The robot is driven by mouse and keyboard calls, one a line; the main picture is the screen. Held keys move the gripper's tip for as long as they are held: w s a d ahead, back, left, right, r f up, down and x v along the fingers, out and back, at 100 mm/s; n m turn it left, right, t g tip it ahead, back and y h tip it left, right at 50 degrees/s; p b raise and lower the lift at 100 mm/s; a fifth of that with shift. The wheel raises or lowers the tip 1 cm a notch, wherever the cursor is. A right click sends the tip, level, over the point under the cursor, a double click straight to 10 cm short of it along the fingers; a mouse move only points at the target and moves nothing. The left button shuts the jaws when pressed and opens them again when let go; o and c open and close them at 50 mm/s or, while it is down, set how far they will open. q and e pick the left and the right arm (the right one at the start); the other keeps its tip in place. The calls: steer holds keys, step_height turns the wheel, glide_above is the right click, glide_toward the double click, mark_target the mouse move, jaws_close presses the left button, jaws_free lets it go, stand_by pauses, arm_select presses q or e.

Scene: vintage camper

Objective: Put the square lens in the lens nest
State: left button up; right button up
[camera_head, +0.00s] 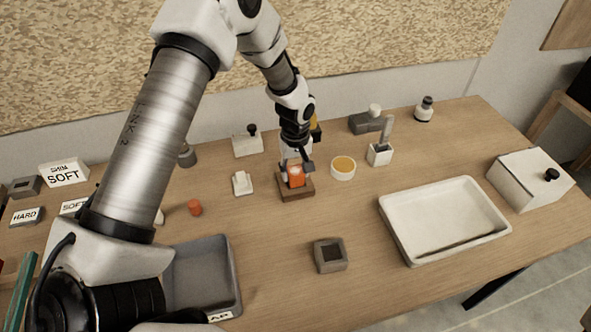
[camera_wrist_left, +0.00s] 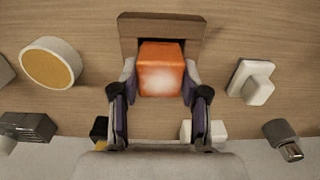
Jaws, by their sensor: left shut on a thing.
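The square lens, an orange block (camera_head: 296,177), stands at a brown wooden holder (camera_head: 297,193) in the middle of the table. In the left wrist view the orange block (camera_wrist_left: 160,70) sits between the two fingers, in front of the brown holder (camera_wrist_left: 130,26). My left gripper (camera_head: 297,170) is shut on the block from above. Whether the block still touches the holder I cannot tell. A small grey square block with a dark recess (camera_head: 330,255), which looks like the lens nest, sits nearer the front edge. My right gripper is not in view.
A round cream dish with a yellow top (camera_head: 343,168) is close right of the gripper, and a small white block (camera_head: 242,183) is to its left. A white tray (camera_head: 393,222) lies at right, a grey tray (camera_head: 236,265) at left. Table between holder and recessed block is clear.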

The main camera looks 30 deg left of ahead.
mark_target(294, 180)
arm_select(q)
steer(key=shift+f, duration=0.65)
steer(key=shift+a+f, duration=0.15)
steer(key=shift+f, duration=0.1)
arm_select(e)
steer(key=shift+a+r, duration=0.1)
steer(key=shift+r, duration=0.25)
arm_select(q)
steer(key=shift+f, duration=0.2)
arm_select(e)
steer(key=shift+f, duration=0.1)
arm_select(q)
steer(key=shift+s+f, duration=0.3)
steer(key=shift+s, duration=0.05)
steer(key=o, duration=1.1)
steer(key=shift+f, duration=0.1)
steer(key=shift+w+f, duration=0.2)
steer(key=shift+w, duration=0.05)
steer(key=shift+r, duration=0.15)
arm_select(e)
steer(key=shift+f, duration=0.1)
